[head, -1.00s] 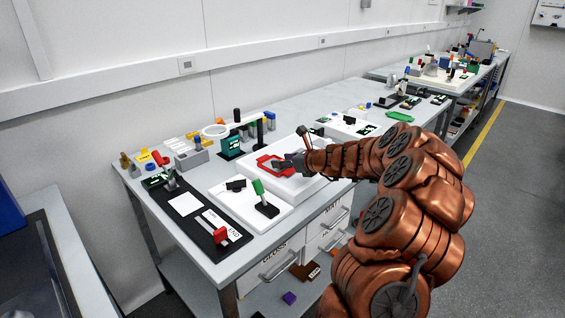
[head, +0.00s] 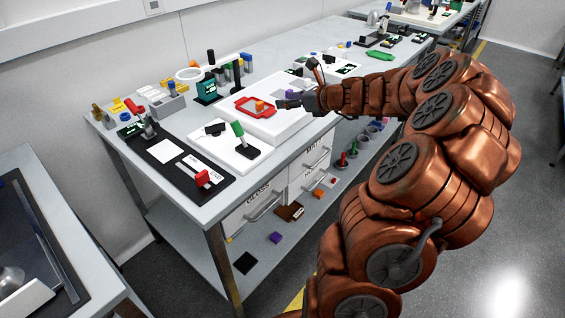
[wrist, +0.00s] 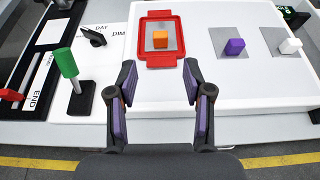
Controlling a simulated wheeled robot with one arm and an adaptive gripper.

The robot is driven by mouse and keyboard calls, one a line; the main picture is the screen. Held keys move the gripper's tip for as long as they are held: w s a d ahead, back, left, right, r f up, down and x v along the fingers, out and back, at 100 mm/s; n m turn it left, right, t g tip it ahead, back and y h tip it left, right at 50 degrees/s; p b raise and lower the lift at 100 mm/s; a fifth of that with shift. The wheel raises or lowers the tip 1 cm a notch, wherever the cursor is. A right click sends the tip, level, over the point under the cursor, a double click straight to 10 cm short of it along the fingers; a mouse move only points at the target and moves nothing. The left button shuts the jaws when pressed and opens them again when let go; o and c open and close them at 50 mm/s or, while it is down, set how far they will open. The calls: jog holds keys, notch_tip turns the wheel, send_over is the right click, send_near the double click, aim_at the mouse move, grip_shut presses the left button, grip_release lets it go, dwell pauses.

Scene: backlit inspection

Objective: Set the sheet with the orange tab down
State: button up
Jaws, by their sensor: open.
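The sheet with the orange tab (wrist: 161,40) lies inside a red tray (wrist: 142,29) on a white raised slab, in the wrist view. It is a small grey square with an orange block on it. It also shows in the head view (head: 260,106), in the red tray (head: 240,105). My gripper (wrist: 159,84) is open and empty, on the near side of the red tray and apart from the tab. In the head view my gripper (head: 279,99) is just right of the tray.
A sheet with a purple tab (wrist: 234,47) and one with a white tab (wrist: 290,46) lie to the right on the slab. A green-handled lever (wrist: 67,66) stands upright at left. A lamp-like ring (head: 188,74) stands behind. Drawers are below the bench.

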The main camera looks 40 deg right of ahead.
jog(key=shift+a, duration=0.1)
jog(key=s+a+r+n+g+y, duration=0.15)
jog(key=a+n, duration=0.45)
jog(key=a, duration=0.6)
jog(key=s+a+n+g+y, duration=0.25)
jog(key=a+n, duration=0.35)
jog(key=a, duration=0.5)
jog(key=s+a+f+n+g, duration=0.3)
jog(key=s+a+n+g, duration=0.3)
jog(key=s+a+n, duration=0.4)
jog(key=s+f+n+g+h, duration=0.1)
jog(key=s+n+h, duration=0.1)
jog(key=s, duration=0.5)
jog(key=s+d+f+n+g+h, duration=0.1)
jog(key=s+f+n+g+h, duration=0.1)
jog(key=s+n, duration=0.3)
jog(key=s+d+f+n+g+h, duration=0.1)
jog(key=s+f+n+h, duration=0.1)
jog(key=s, duration=0.9)
jog(key=shift+n+g+h, duration=0.4)
jog(key=shift+n+h, duration=0.1)
jog(key=shift+n, duration=0.7)
jog(key=shift+d, duration=0.1)
